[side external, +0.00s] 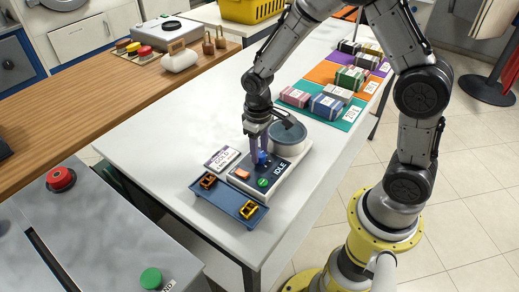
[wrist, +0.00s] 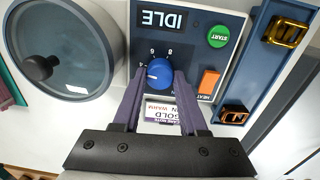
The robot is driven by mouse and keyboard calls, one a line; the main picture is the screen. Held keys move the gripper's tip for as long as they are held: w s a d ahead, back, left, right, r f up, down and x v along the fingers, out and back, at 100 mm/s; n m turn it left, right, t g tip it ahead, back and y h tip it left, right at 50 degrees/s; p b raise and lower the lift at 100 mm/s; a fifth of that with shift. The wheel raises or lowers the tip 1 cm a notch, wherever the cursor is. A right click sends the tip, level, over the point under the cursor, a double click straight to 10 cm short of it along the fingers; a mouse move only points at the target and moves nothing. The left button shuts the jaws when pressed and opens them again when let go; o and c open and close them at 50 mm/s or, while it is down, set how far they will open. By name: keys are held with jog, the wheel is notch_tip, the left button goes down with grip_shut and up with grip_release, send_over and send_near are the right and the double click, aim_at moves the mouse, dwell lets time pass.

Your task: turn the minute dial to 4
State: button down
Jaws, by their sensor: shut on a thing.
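The blue minute dial (wrist: 161,72) sits on the dark control panel below the IDLE display (wrist: 161,17). The numbers 4, 6 and 8 show around its upper left. Its white mark is on the left side of the knob, close to the 4; I cannot read its exact setting. My gripper (wrist: 160,78) is shut on the dial, with one purple finger on each side. In the side external view my gripper (side external: 259,158) reaches down onto the panel, and the dial (side external: 263,158) partly shows at its fingertips.
A round-lidded tub (wrist: 68,40) stands beside the panel. A GOLD card (side external: 222,158) lies nearby. Folded bundles (side external: 327,107) lie farther back.

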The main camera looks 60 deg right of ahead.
dwell(0.4)
jog(key=shift+c, duration=2.2)
grip_release()
jog(key=shift+r, duration=0.1)
notch_tip(320, 180, up, 14)
jog(key=shift+a, duration=0.25)
